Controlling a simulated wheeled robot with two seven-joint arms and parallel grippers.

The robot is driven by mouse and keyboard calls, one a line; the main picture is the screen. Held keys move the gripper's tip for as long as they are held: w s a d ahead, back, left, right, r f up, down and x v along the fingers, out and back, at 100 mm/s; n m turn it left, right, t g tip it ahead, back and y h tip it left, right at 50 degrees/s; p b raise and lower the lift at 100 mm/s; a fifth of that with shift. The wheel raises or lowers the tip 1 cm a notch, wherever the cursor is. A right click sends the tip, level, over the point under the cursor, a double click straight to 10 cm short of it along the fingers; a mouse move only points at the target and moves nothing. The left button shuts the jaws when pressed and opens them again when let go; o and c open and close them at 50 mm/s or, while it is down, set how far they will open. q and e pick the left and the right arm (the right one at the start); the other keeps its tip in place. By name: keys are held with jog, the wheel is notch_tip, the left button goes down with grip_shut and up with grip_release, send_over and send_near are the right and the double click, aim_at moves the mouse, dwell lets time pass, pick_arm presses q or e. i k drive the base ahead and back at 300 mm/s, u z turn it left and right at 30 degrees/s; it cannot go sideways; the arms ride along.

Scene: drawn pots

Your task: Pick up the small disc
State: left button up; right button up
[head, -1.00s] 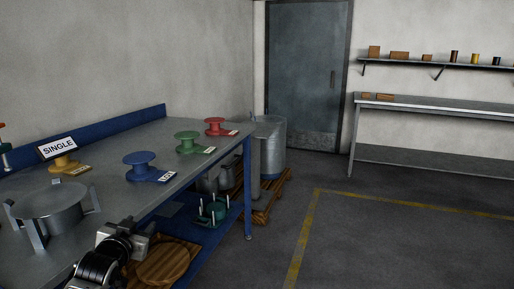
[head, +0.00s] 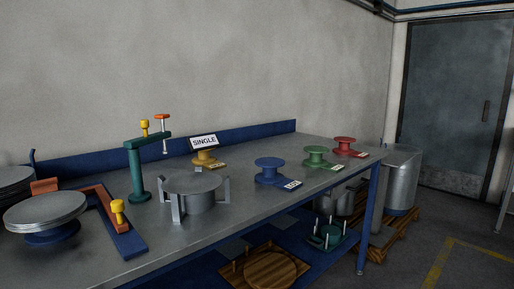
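A stack of flat grey discs (head: 42,208) sits on a blue round base at the left of the bench. A second grey stack (head: 10,180) stands behind it, cut off by the left edge. I cannot tell which disc is the small one. A grey drum-shaped holder with upright posts (head: 195,193) stands in the middle of the bench. A round wooden piece (head: 270,269) lies on a board on the lower shelf. Neither of my grippers is in view.
The bench (head: 165,255) carries a green clamp stand (head: 139,176), a yellow spool with a SINGLE sign (head: 204,142), and blue (head: 268,168), green (head: 316,154) and red (head: 344,144) spools. A metal drum (head: 400,180) stands beyond its right end. Floor at the right is open.

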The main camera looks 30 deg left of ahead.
aim_at(198, 182)
jog(key=u, duration=1.6)
